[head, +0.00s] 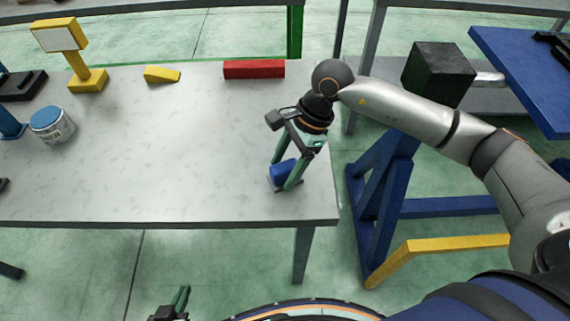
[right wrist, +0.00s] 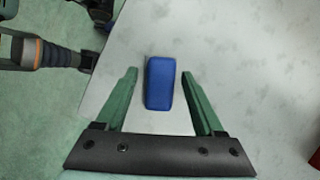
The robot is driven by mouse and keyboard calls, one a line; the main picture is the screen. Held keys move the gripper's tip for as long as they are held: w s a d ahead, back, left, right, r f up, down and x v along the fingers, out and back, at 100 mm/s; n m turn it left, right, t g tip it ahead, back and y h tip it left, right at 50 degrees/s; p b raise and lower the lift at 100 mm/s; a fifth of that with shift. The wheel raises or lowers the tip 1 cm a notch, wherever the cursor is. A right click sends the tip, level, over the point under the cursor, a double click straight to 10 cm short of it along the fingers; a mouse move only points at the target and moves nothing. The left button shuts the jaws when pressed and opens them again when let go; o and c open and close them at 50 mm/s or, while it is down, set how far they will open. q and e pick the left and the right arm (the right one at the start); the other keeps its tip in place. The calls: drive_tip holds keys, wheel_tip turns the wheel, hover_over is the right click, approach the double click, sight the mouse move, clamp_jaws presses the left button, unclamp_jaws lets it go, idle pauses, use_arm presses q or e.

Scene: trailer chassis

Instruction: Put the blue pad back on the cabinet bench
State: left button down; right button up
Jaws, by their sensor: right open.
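The blue pad (head: 283,171) is a small block with rounded edges near the right end of a grey-topped bench (head: 180,160). My right gripper (head: 281,187) points down over it with its green fingers open, one on each side. In the right wrist view, the pad (right wrist: 160,83) lies between the open fingers (right wrist: 160,76), with a gap visible on both sides. My left gripper (head: 177,303) is at the bottom edge of the head view, away from the bench. It is partly cut off, and its opening is unclear.
A red block (head: 254,69), a yellow wedge (head: 162,74), a yellow stand (head: 88,78) and a blue-lidded can (head: 50,124) stand on the bench. The bench's middle is clear.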

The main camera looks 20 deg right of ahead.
drive_tip(key=b+v, duration=0.1)
drive_tip(key=v, duration=1.1)
drive_tip(key=shift+s, duration=0.1)
